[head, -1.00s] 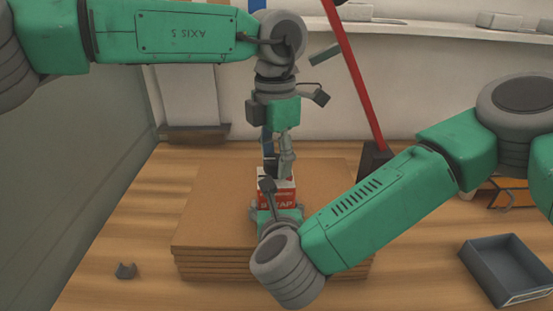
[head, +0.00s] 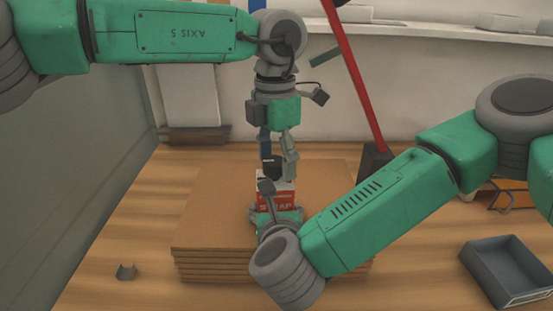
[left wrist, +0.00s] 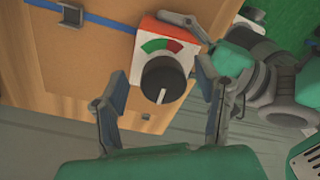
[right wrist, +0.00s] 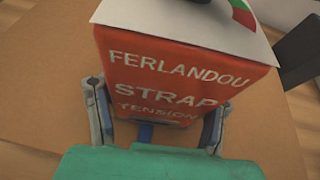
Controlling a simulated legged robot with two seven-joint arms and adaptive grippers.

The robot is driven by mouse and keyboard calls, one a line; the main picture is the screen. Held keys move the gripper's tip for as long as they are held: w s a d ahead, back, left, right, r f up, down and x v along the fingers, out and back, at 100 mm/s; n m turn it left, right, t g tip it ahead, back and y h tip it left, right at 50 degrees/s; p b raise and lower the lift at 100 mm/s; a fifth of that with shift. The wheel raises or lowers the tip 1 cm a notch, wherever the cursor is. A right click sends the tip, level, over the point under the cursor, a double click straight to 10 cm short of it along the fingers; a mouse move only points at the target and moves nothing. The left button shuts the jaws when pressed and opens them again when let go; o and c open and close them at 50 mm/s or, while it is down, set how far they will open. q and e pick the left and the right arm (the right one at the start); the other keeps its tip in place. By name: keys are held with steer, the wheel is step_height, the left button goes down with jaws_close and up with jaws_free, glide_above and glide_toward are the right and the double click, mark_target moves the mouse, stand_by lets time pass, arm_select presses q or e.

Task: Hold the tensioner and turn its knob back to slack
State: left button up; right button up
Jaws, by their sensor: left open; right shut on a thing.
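The red and white tensioner (head: 268,198) stands on top of the brown board stack (head: 215,200). Its white top, with a green-to-red gauge arc and a black knob (left wrist: 163,82), shows in the left wrist view. The knob's white pointer mark points toward the bottom of that view. My left gripper (head: 279,172) is above the tensioner and open, with a finger on either side of the knob and gaps between. My right gripper (right wrist: 157,112) is shut on the tensioner's red body (right wrist: 170,65), low down, with a finger on each side.
A blue strap (left wrist: 105,20) with a dark buckle (left wrist: 70,17) runs over the boards. A small grey clip (head: 126,271) lies on the floor at left, and a dark tray (head: 510,270) at right. A red pole (head: 355,75) stands behind the stack.

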mark_target(275, 158)
arm_select(q)
step_height(275, 158, up, 12)
steer(key=shift+w, duration=0.3)
arm_select(e)
steer(key=shift+w+r, duration=0.1)
steer(key=shift+r, duration=0.05)
arm_select(q)
steer(key=shift+a+f, duration=0.1)
arm_select(e)
steer(key=o, duration=1.8)
steer(key=shift+d, duration=0.1)
